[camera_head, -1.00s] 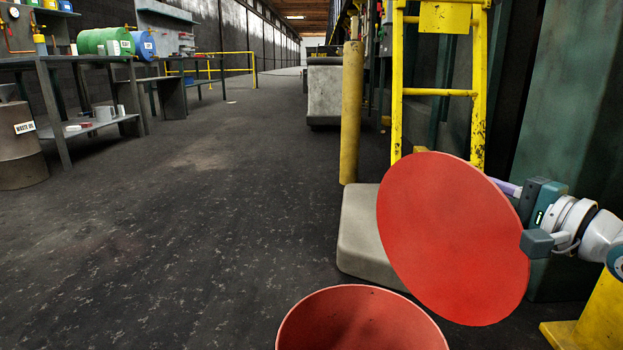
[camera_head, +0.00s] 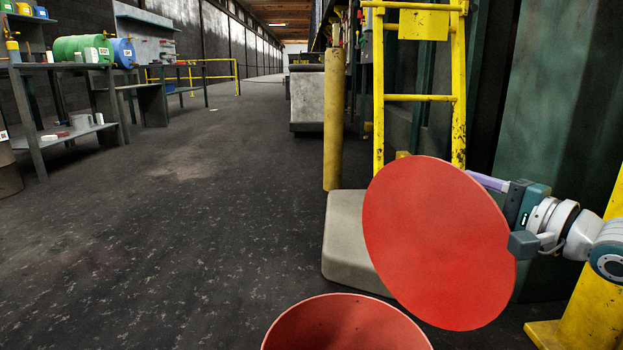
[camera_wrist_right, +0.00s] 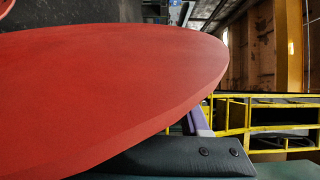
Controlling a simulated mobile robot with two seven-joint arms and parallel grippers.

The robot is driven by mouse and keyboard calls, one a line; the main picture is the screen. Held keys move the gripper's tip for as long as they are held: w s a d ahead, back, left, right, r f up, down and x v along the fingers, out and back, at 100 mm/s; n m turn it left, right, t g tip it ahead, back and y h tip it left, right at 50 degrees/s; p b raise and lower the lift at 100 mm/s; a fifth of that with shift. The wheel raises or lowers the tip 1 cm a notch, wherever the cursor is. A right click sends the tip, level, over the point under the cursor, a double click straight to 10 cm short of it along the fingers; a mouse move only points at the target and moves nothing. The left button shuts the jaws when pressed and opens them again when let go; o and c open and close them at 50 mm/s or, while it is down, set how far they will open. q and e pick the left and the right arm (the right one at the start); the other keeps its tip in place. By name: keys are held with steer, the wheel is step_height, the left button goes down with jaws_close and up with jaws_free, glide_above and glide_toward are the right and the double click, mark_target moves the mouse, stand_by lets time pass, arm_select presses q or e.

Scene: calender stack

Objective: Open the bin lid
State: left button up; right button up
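The red bin (camera_head: 345,325) is at the bottom of the head view, cut off by the frame edge, with its round mouth uncovered. Its round red lid (camera_head: 437,245) stands steeply tilted above and right of the bin's mouth. My right gripper (camera_head: 489,182) is at the lid's upper right edge, with a purple finger reaching behind the lid. The lid (camera_wrist_right: 100,90) fills much of the right wrist view, and the purple finger (camera_wrist_right: 201,122) shows just past its edge. The lid hides the other finger and any grip. My left gripper is not in view.
A grey block (camera_head: 350,240), a yellow post (camera_head: 334,120) and a yellow ladder (camera_head: 459,110) stand behind the lid. A yellow column (camera_head: 590,290) is at the right edge. Shelves (camera_head: 75,130) line the left wall. The floor (camera_head: 180,230) between is clear.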

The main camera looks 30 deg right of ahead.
steer(key=shift+s, duration=0.3)
steer(key=s+p, duration=0.4)
steer(key=s, duration=0.3)
stand_by(0.3)
